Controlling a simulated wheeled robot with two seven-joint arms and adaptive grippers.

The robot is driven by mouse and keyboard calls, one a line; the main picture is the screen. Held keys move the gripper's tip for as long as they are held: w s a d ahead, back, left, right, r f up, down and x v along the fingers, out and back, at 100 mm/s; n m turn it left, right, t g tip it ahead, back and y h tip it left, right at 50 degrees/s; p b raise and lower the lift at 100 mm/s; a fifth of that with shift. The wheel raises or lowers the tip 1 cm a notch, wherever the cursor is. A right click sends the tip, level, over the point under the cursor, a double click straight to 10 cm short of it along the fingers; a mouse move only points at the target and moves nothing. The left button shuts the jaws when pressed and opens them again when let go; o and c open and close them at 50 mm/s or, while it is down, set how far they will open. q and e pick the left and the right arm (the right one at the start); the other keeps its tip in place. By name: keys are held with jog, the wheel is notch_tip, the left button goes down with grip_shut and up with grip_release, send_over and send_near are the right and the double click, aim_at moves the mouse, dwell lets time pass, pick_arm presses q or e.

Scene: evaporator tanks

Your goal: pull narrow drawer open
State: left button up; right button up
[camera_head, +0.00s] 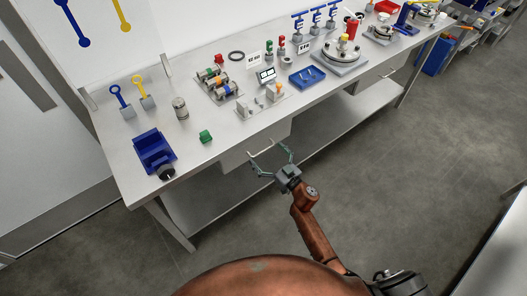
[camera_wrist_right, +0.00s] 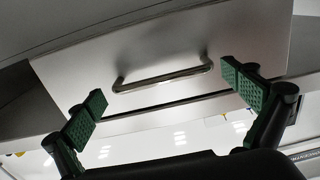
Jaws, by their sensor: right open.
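A drawer (camera_head: 235,158) hangs under the front edge of the workbench, and its flat grey front (camera_wrist_right: 215,38) fills much of the right wrist view. It looks shut. A metal bar handle (camera_wrist_right: 162,80) runs across its front, slightly tilted in that view. My right gripper (camera_head: 269,155) is in front of this drawer. Its green-padded fingers are spread wide in the right wrist view (camera_wrist_right: 168,103), one to each side of the handle, with nothing between them. I cannot tell how far the fingertips are from the drawer front. My left gripper is not in view.
Another drawer (camera_head: 372,80) is farther right under the workbench (camera_head: 190,150). A lower shelf (camera_head: 215,200) runs beneath. The floor in front is clear.

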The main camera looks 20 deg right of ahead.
jog(key=shift+x, duration=0.8)
jog(key=shift+c, duration=0.4)
jog(key=c, duration=1.3)
jog(key=shift+s, duration=0.15)
